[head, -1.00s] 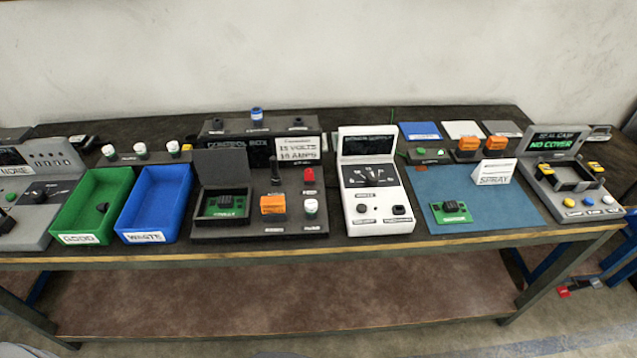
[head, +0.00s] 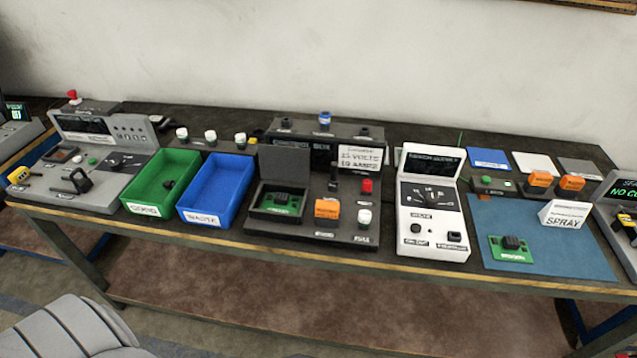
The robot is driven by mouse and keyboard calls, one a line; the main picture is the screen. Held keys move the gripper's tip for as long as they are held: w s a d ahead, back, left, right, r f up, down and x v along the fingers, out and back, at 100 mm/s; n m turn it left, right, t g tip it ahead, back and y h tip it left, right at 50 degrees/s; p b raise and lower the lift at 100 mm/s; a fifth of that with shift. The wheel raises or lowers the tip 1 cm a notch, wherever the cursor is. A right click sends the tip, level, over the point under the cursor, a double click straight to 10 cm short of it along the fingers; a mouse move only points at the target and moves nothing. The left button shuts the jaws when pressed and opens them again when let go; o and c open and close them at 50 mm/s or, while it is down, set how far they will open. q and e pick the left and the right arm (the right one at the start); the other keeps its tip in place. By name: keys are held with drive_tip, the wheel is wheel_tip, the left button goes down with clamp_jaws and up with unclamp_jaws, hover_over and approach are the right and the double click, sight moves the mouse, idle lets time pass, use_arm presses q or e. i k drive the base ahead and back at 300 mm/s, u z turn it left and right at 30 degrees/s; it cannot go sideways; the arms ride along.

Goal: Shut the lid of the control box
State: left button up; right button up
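The control box (head: 335,234) is a dark grey unit near the middle of the bench in the head view. Its dark lid (head: 285,166) stands open, raised upright at the back of a shallow compartment. A green circuit board (head: 276,204) lies inside the open compartment. An orange block (head: 327,209), a white-capped knob (head: 364,217) and a red button (head: 367,186) are on the box to the right of the compartment. Neither of my grippers is in view.
A blue bin (head: 213,193) and a green bin (head: 160,184) stand left of the box. A white meter unit (head: 431,205) stands close on its right, then a blue mat (head: 560,257). A low dark unit (head: 318,139) stands behind. The floor in front is partly visible.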

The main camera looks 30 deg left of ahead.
sight(280, 162)
drive_tip(key=z, duration=0.15)
drive_tip(key=k, duration=0.35)
drive_tip(key=u, duration=1.4)
drive_tip(key=i, duration=0.7)
drive_tip(key=z, duration=0.5)
